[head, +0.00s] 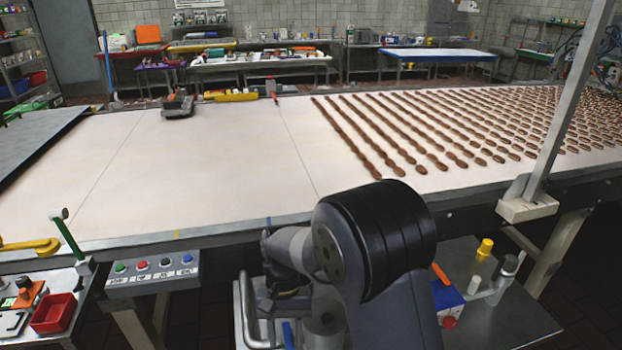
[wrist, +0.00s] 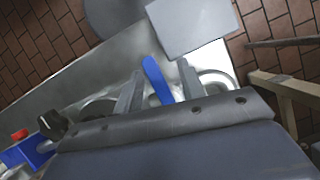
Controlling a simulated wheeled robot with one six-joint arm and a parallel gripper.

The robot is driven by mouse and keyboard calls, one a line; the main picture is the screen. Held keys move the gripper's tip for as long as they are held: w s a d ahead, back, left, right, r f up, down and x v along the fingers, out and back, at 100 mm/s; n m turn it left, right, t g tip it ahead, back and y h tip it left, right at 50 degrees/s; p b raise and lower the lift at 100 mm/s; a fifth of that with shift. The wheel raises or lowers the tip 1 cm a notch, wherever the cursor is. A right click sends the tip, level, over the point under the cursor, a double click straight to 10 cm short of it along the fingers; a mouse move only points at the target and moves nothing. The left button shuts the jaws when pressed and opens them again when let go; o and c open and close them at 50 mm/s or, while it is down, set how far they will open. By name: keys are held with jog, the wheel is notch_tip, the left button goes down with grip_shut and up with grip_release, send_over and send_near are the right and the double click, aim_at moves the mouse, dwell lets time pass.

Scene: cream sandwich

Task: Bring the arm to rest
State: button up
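My arm is bent in the lower middle of the head view, above a metal side cart (head: 520,318) at the belt's near edge. My gripper (wrist: 160,82) shows in the wrist view with its two grey fingers apart. A blue handle-like piece (wrist: 155,78) shows between the fingers, with gaps beside it. It looks to lie below them, not gripped, though its lower end is hidden by the gripper body. In the head view the fingers are mostly hidden behind my arm.
The conveyor (head: 215,170) carries rows of brown biscuits on the right; its left part is bare. A button box (head: 153,270) and a red bin (head: 54,313) stand at left. A metal post (head: 565,110) rises at right. A blue-and-white box (head: 447,300) and yellow-capped bottle (head: 484,250) stand on the cart.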

jog(key=shift+a+m, duration=0.2)
jog(key=shift+m, duration=0.3)
